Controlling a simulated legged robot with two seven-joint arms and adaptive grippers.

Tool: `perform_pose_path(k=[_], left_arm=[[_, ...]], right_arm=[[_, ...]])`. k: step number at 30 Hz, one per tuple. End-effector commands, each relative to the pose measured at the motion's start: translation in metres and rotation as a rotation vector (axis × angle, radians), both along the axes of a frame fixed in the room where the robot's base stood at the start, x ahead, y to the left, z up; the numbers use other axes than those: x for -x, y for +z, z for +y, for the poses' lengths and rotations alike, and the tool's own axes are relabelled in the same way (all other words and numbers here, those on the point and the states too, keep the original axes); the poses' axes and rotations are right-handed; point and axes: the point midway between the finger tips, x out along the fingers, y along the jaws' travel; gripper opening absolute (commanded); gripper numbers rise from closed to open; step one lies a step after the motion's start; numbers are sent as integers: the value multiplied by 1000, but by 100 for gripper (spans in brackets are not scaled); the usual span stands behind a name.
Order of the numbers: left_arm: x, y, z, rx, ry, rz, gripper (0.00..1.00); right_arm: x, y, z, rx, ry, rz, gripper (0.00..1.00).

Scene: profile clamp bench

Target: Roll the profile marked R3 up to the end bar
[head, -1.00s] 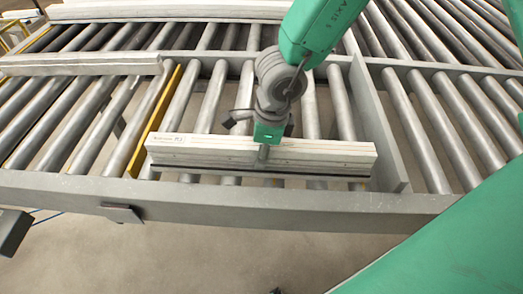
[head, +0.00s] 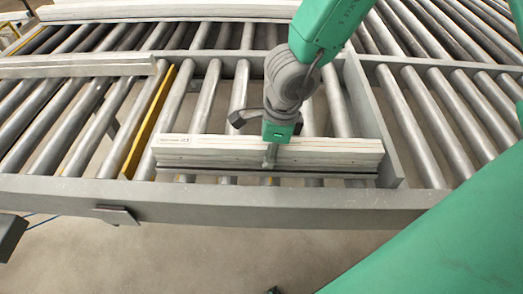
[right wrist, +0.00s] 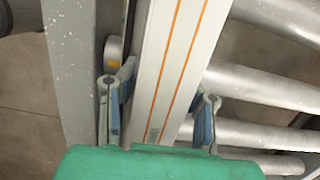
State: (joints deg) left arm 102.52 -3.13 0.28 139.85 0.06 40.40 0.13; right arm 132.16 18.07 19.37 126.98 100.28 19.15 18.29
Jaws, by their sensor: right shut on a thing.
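The long white profile (head: 330,157) lies on the rollers along the near rail. A label with small print, too small to read surely, is at its left end. My right gripper (head: 270,155) is shut on it near its middle. In the right wrist view the profile (right wrist: 181,55) shows orange lines and runs between the two fingers of my right gripper (right wrist: 158,105). The grey end bar (head: 372,115) crosses the rollers at the profile's right end. The profile's end is close to it; I cannot tell whether they touch. My left gripper is not in view.
A yellow strip (head: 148,122) lies between rollers left of the profile. Other pale profiles lie at the upper left (head: 80,66) and along the back (head: 170,12). The near rail (head: 240,202) borders the rollers. Bare rollers lie behind the held profile.

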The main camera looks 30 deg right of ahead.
Motion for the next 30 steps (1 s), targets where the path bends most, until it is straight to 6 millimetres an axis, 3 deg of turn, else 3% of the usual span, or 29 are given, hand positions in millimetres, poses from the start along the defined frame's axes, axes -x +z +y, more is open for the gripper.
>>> perform_pose_path(k=[11,12,14,30], left_arm=[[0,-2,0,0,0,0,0],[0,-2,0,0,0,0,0],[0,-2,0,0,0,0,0],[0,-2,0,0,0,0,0]], right_arm=[[14,-4,-18,3,0,12,0],[15,-4,-19,4,1,11,36],[14,-4,-19,4,1,11,57],[12,-1,-17,1,-1,2,57]])
